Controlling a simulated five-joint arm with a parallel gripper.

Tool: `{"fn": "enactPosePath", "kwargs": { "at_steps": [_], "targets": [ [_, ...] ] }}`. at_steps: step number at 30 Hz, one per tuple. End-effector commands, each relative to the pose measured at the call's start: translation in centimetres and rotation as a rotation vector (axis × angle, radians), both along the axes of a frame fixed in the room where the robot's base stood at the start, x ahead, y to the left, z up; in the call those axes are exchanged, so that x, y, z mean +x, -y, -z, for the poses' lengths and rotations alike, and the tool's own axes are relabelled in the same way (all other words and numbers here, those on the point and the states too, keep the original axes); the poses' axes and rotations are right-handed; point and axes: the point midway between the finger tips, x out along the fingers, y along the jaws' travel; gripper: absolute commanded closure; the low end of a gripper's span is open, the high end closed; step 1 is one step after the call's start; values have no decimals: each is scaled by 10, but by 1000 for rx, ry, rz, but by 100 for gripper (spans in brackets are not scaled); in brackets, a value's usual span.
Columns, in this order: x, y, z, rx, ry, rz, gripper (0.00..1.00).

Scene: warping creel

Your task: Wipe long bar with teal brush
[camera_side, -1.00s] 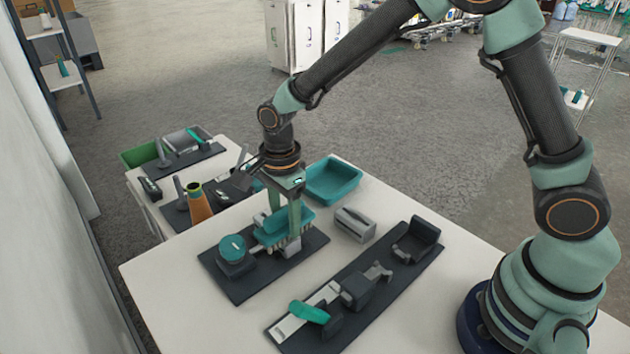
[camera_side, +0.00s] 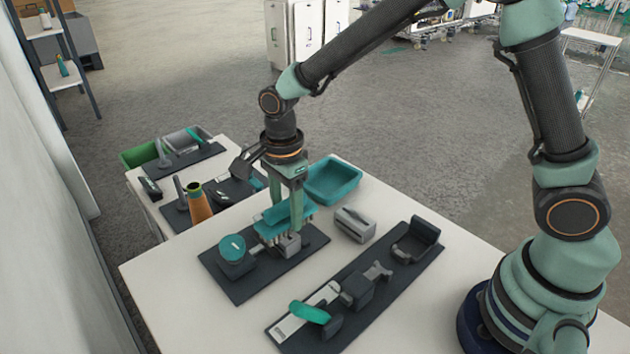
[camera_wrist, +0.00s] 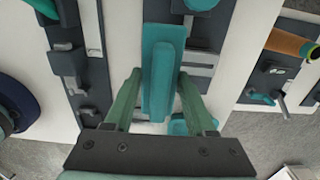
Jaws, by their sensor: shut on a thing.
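My gripper (camera_side: 288,222) is shut on the teal brush (camera_side: 274,213) above the near dark mat. The brush has a flat teal back and pale teal bristles facing down. In the wrist view the brush (camera_wrist: 162,75) lies lengthwise between the two fingers. A long pale bar (camera_side: 290,325) lies on the long dark board, with a teal piece across it. A pale strip also shows on that board in the wrist view (camera_wrist: 92,25). I cannot tell whether the bristles touch the grey part (camera_side: 290,243) below.
A round teal-topped piece (camera_side: 232,248) stands on the dark mat (camera_side: 245,290). A teal tray (camera_side: 335,178) and a grey box (camera_side: 355,223) stand behind. Dark holders (camera_side: 415,240) rise from the long board. An orange cone (camera_side: 199,205) stands on the side table. The front left tabletop is clear.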

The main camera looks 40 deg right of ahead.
Motion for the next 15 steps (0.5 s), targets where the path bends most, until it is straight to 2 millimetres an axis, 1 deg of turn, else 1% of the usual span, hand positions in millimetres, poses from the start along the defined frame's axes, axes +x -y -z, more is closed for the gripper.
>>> {"fn": "enactPosePath", "kwargs": {
  "at_steps": [15],
  "targets": [
    [0,0,-46,0,-1,0,96]
  ]
}}
